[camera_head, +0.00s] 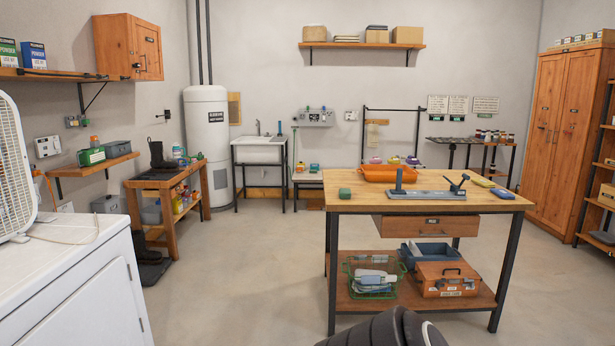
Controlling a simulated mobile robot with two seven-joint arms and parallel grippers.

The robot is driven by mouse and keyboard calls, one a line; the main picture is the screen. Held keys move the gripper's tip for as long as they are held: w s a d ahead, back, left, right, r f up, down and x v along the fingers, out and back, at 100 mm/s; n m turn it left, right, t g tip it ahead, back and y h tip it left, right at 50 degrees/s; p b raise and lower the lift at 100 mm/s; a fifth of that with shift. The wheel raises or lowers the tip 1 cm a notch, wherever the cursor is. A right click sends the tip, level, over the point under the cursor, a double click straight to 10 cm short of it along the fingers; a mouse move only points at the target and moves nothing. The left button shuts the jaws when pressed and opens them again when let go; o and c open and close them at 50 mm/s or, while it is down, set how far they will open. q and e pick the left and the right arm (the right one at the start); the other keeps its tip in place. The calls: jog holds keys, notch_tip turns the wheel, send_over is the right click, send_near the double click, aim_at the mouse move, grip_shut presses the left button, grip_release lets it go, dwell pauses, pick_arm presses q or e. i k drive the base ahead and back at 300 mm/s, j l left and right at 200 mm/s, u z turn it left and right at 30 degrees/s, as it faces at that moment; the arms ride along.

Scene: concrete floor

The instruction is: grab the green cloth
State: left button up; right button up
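A small dark green folded item (345,193), which looks like the green cloth, lies on the left front part of the wooden workbench top (352,207). It is small in the view, so its texture is hard to tell. Nothing touches it. Neither of my grippers can be made out. A dark rounded part at the bottom edge, in front of the workbench, seems to be part of my own arm.
The workbench also bears an orange tray (378,174), a grey-blue fixture (428,194) and a yellow item (482,182). Its lower shelf holds a green wire basket (374,293) and an orange toolbox (447,281). A white appliance (75,290) stands at left. Floor between is clear.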

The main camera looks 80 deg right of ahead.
aim_at(345, 193)
jog(key=z, duration=3.65)
